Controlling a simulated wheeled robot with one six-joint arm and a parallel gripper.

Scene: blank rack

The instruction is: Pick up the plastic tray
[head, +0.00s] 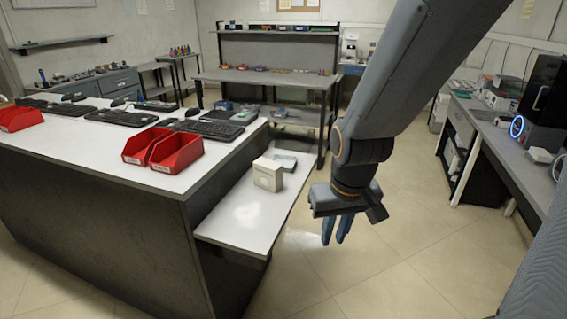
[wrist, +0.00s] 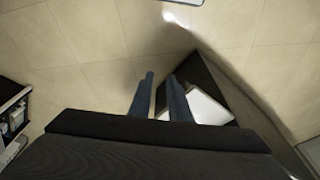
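A shallow grey tray (head: 286,160) lies on the low white shelf (head: 235,222), behind a cream box (head: 268,174); it may be the plastic tray. Two red open-front plastic bins stand on the higher white counter, a left one (head: 145,145) and a right one (head: 176,151). Another red bin (head: 18,118) is at the far left. My gripper (head: 334,238) points down over the floor to the right of the low shelf, apart from all of these. Its two fingers also show in the wrist view (wrist: 160,77), with an empty gap between them.
Black keyboards (head: 210,129) lie on the white counter (head: 95,158). A workbench (head: 265,80) stands at the back and a grey bench (head: 500,140) with devices on the right. The floor (head: 400,240) between is clear. The wrist view shows a white-topped dark piece (wrist: 207,106) I cannot identify.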

